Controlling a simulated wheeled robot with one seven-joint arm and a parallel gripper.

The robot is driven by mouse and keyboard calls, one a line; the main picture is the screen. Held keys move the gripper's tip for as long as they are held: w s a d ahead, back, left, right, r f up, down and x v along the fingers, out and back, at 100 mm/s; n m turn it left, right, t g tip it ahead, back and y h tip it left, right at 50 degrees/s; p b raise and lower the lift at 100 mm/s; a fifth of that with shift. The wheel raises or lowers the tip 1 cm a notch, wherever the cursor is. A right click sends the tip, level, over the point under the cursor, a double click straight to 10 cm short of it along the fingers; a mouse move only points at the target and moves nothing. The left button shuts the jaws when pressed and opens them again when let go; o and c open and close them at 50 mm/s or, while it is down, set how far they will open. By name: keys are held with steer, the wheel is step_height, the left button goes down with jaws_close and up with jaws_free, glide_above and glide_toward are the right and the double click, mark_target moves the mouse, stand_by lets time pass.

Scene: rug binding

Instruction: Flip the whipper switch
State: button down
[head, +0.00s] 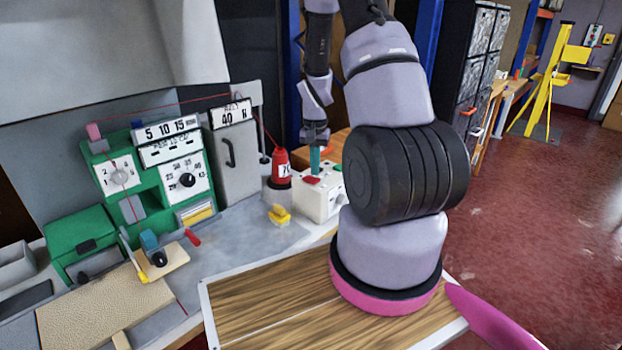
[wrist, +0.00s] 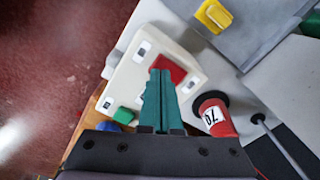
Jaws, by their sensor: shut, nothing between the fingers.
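A white control box (head: 318,200) stands on the bench in front of my arm. It fills the middle of the wrist view (wrist: 135,75), where a red rocker (wrist: 173,66) on its top face looks like the switch. The box also carries a green button (wrist: 122,115) and small labelled plates. My gripper (head: 314,168) has teal fingers pressed together and empty, pointing down over the box. In the wrist view the fingertips (wrist: 160,76) overlap the near side of the red rocker and hide part of it. I cannot tell whether they touch it.
A red cone (head: 281,168) marked 70 stands close beside the box. A yellow block (head: 279,215) lies on the grey bench top in front. A green machine (head: 150,170) with dials and a grey cabinet (head: 235,150) stand to the left. A wooden-topped table (head: 265,305) is nearer.

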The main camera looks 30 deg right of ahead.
steer(key=shift+f, duration=0.95)
stand_by(0.9)
steer(key=shift+r, duration=3.5)
step_height(320, 180, up, 19)
steer(key=n+t, duration=0.1)
steer(key=t, duration=0.2)
glide_above(314, 179)
steer(key=s+a, duration=0.4)
steer(key=a, duration=0.2)
steer(key=s+a+r+n+t+y, duration=0.1)
steer(key=s+a+r+t, duration=0.1)
steer(key=s+r, duration=0.4)
steer(key=s+a+r+n+t+y, duration=0.1)
steer(key=s+a+r, duration=0.4)
steer(key=s, duration=0.5)
step_height(314, 179, up, 2)
steer(key=shift+r+n+t, duration=0.25)
steer(key=shift+n+t, duration=0.15)
steer(key=shift+t, duration=0.2)
